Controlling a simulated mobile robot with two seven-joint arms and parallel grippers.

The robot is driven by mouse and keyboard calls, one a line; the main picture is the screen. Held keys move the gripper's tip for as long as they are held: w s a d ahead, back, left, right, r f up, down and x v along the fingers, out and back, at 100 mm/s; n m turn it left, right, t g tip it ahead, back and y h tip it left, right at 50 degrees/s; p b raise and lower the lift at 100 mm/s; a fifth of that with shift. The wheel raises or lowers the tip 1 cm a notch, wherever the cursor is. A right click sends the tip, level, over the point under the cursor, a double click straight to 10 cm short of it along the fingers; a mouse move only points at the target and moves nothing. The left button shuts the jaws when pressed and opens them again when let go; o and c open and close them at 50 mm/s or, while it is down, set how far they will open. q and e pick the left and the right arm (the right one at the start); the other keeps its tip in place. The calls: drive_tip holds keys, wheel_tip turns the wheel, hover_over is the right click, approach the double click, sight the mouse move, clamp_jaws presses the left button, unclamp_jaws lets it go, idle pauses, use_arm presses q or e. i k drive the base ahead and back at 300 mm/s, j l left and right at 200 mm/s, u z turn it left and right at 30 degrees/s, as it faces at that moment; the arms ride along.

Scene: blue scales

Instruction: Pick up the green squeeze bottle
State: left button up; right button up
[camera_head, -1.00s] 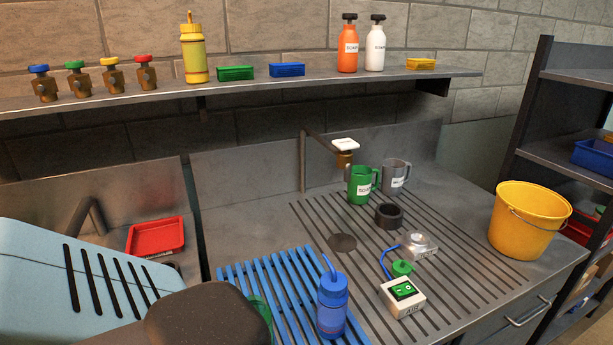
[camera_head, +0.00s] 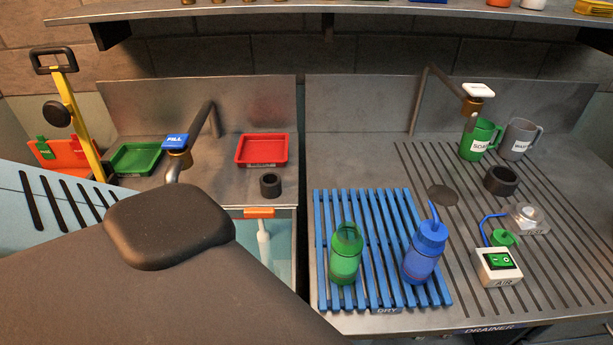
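The green squeeze bottle (camera_head: 346,254) stands upright on the left part of the blue slatted drying rack (camera_head: 325,215), in full view. A blue squeeze bottle (camera_head: 424,252) with a thin blue spout stands to its right on the same rack, a small gap apart. Large grey and light-blue parts, probably mine, fill the lower left, close to the green bottle's left side in the picture. Neither of my grippers shows in this view.
Right of the rack are an AIR switch box (camera_head: 497,267), a black ring (camera_head: 500,181), a green mug (camera_head: 480,140) and a grey mug (camera_head: 519,139). A tap (camera_head: 471,105) overhangs the drainer. A red tray (camera_head: 262,150) and green tray (camera_head: 139,158) lie at left.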

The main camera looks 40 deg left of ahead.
sight(347, 243)
drive_tip(key=u, duration=1)
drive_tip(key=z, duration=0.4)
drive_tip(key=l+z, duration=0.15)
drive_tip(key=z, duration=0.2)
drive_tip(key=l+z, duration=0.1)
drive_tip(key=z, duration=0.65)
drive_tip(key=l+u, duration=0.1)
drive_tip(key=u, duration=1.65)
drive_tip(key=l, duration=0.05)
